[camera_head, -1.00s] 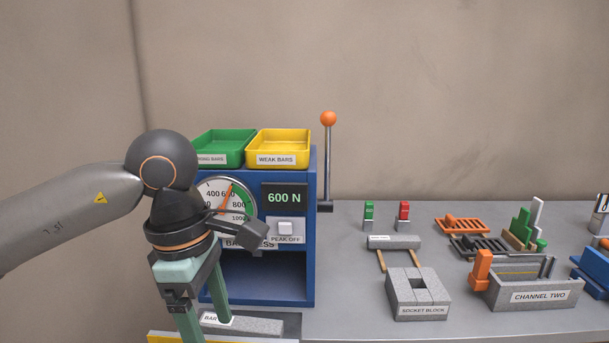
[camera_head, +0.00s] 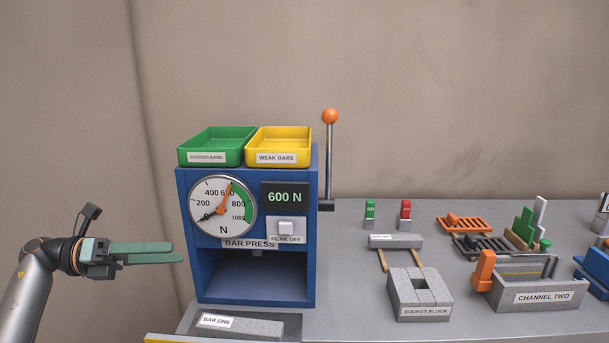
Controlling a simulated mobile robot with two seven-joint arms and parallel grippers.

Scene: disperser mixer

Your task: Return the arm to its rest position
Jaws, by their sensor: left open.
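My left gripper (camera_head: 176,252) is at the left of the picture, with its green fingers pointing right towards the blue bar press (camera_head: 296,252). It is empty, and the gap between its fingers looks narrow from this side. The arm (camera_head: 30,296) comes up from the lower left corner. The gripper is left of the press; I cannot tell how far its fingertips are from the press side. My right gripper is not in view.
A grey block labelled BAR ONE (camera_head: 240,326) lies in front of the press. A green tray (camera_head: 217,146) and a yellow tray (camera_head: 278,144) sit on top. An orange-knobbed lever (camera_head: 329,150) stands at its right. The socket block (camera_head: 419,294) and channel two (camera_head: 538,292) are further right.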

